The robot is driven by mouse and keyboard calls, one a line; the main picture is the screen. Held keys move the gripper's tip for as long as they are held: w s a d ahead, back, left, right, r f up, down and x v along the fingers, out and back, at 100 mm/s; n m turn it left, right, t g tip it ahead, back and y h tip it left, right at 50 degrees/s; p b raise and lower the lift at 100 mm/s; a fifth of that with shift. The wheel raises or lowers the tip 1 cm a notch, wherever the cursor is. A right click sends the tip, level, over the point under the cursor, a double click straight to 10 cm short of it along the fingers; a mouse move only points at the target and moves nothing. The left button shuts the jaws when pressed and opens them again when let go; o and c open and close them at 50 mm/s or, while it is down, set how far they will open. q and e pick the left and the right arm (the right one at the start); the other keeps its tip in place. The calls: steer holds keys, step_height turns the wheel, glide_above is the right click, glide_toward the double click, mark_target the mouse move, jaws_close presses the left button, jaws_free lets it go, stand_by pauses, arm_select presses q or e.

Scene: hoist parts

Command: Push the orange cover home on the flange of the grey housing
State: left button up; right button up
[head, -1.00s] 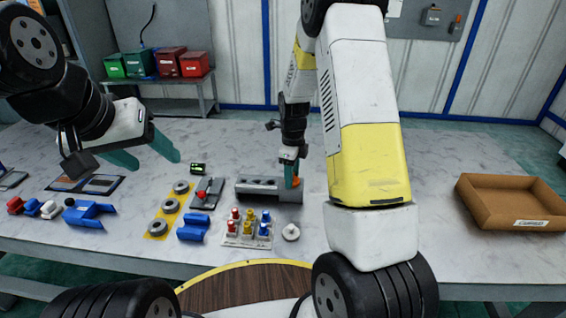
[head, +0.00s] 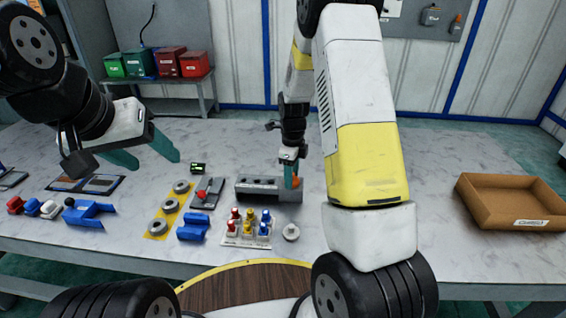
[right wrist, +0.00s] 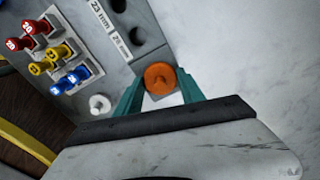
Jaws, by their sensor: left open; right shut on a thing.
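The orange cover (right wrist: 160,78) is a round disc with a small raised middle, seen from above in the right wrist view. It is at the right end of a long grey block (head: 258,186) with round holes and size labels on top, also in the right wrist view (right wrist: 118,22). I cannot tell whether this block is the housing, or how deep the cover sits. My right gripper (right wrist: 160,92) is shut on the cover, a teal finger on each side. In the head view its finger partly hides the cover (head: 297,182). My left gripper (head: 150,152) is open and empty above the table's left side.
A rack of red, yellow and blue plugs (head: 246,228) and a white round piece (head: 290,232) are in front of the block. Blue holders (head: 193,227) and grey rings on a yellow strip (head: 168,206) lie left. A cardboard tray (head: 510,200) is far right, with clear table before it.

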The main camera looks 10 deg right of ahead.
steer(key=o, duration=1.3)
steer(key=shift+o, duration=0.2)
steer(key=shift+r, duration=0.1)
steer(key=shift+r, duration=3.4)
